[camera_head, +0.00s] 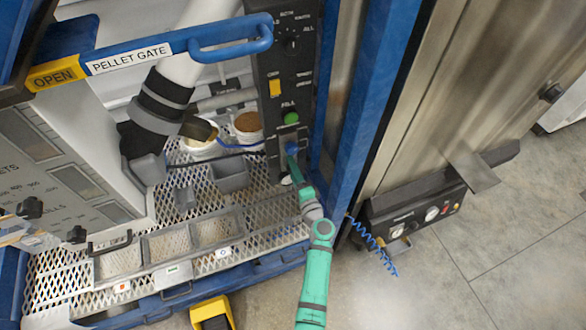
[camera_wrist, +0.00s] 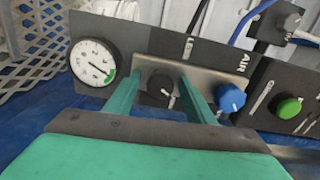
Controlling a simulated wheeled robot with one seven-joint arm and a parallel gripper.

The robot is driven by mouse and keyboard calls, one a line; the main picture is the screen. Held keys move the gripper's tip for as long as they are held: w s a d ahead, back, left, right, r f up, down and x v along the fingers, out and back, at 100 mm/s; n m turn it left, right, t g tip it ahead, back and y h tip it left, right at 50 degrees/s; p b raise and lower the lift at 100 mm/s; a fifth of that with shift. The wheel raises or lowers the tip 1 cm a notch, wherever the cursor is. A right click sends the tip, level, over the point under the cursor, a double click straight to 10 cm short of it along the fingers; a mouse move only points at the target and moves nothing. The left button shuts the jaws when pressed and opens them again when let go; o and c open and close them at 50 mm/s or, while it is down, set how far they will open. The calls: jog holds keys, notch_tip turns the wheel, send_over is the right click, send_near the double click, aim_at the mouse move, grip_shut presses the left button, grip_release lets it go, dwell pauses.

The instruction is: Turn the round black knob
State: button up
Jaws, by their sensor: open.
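A round black knob (camera_wrist: 159,88) with a light pointer mark sits on a metal plate on the dark panel in the wrist view. My gripper (camera_wrist: 163,80) is open, with one green finger on each side of this knob. Whether the fingers touch it I cannot tell. In the head view my gripper (camera_head: 291,156) is at the lower part of the tall black control panel (camera_head: 272,75), and the arm hides the knob there.
A blue knob (camera_wrist: 230,97) is close right of the right finger, under the AIR label. A gauge (camera_wrist: 95,62) is on the left and a green button (camera_wrist: 289,107) further right. A blue post (camera_head: 362,110) stands right of the panel; a mesh deck (camera_head: 262,215) lies left of my arm.

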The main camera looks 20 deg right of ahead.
jog(key=s, duration=1)
jog(key=shift+s+d, duration=0.2)
jog(key=shift+s, duration=0.05)
jog(key=s+a+f+n+g+h, duration=0.1)
jog(key=s+a+f+n+g, duration=0.2)
jog(key=s+a, duration=0.45)
jog(key=s+a+f+n+g+h, duration=0.1)
jog(key=s+a+f+n, duration=0.25)
jog(key=s, duration=0.75)
jog(key=s+a+r+n, duration=0.4)
jog(key=s+r, duration=0.3)
jog(key=r, duration=0.2)
jog(key=s+a+r+n+t+y, duration=0.1)
jog(key=s+a+r+n, duration=0.4)
jog(key=s+r, duration=0.3)
jog(key=shift+s+r+n, duration=0.3)
jog(key=shift+r+n, duration=0.35)
jog(key=shift+r, duration=0.05)
jog(key=shift+a, duration=0.1)
dwell(0.7)
